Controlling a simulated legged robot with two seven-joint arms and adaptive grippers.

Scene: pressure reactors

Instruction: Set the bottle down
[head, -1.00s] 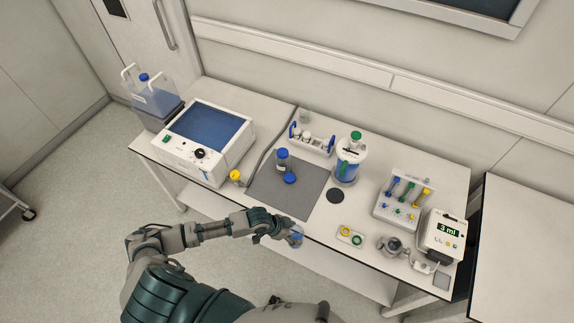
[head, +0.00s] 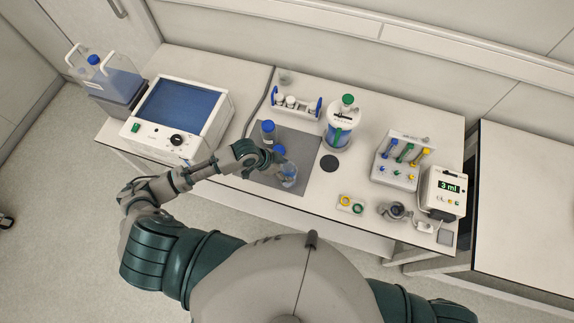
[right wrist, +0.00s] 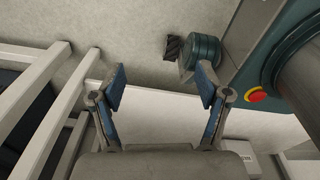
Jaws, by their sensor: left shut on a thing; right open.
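A clear bottle with blue contents (head: 288,175) is over the right part of the grey mat (head: 295,143). My left gripper (head: 279,162) is shut on the bottle from its left side. The bottle looks about upright; I cannot tell whether its base touches the mat. A bottle with a blue cap (head: 269,131) stands on the mat behind my gripper. A loose blue cap (head: 280,150) shows next to my left gripper, partly hidden. My right gripper (right wrist: 163,90) is open and empty in the right wrist view.
A blue-topped device (head: 186,108) stands left of the mat. A rack with vials (head: 296,103) and a green-capped vessel (head: 339,130) stand behind. A dark disc (head: 329,163) and a small tray with rings (head: 351,204) lie to the right.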

